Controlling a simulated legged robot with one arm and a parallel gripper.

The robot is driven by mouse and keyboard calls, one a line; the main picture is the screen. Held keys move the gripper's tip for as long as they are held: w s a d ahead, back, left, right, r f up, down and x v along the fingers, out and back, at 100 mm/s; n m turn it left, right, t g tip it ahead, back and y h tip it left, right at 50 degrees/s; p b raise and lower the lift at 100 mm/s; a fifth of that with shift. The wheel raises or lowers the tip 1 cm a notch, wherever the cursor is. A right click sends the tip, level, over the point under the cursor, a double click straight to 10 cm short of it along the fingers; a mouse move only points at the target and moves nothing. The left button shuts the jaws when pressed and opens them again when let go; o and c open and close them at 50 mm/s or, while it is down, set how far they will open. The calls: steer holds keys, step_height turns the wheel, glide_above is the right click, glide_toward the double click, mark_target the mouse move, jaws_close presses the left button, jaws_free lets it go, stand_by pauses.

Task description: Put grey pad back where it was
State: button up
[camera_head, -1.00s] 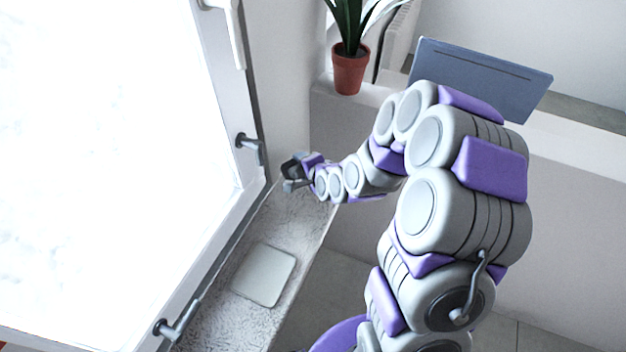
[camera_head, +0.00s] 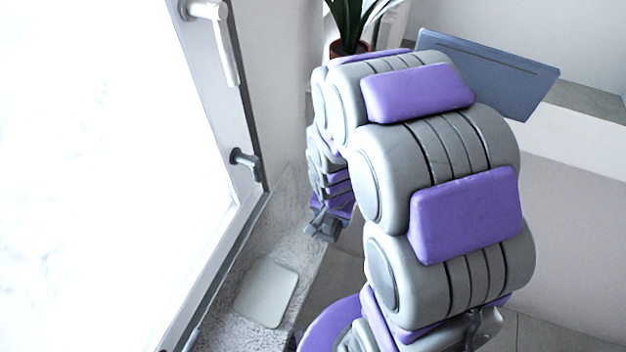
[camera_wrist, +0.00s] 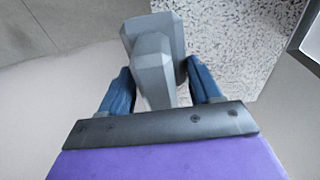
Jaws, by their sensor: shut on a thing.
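A flat, light grey square pad (camera_head: 266,292) lies on the rough window sill (camera_head: 290,225), left of my arm in the head view. My gripper (camera_head: 325,226) points down above the sill's right edge, beyond the pad and apart from it. In the wrist view, my gripper (camera_wrist: 160,80) has blue fingers on both sides of a grey faceted piece (camera_wrist: 155,65), and it is shut on it. I cannot tell what this piece is.
The bright window (camera_head: 90,170) borders the sill on the left, with a handle (camera_head: 222,40) and a dark fitting (camera_head: 244,162) on its frame. A potted plant (camera_head: 345,46) and a blue-grey panel (camera_head: 490,72) stand behind my arm. The floor lies right of the sill.

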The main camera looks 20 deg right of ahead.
steer(key=w, duration=0.4)
steer(key=w+f, duration=0.1)
steer(key=w, duration=0.8)
steer(key=shift+w+a+f, duration=0.25)
steer(key=shift+a, duration=0.05)
steer(key=shift+w, duration=1)
step_height(320, 180, down, 4)
steer(key=shift+s+r+b, duration=0.1)
steer(key=shift+r+b, duration=0.05)
steer(key=shift+b, duration=0.15)
steer(key=shift+r, duration=0.1)
steer(key=o, duration=1.1)
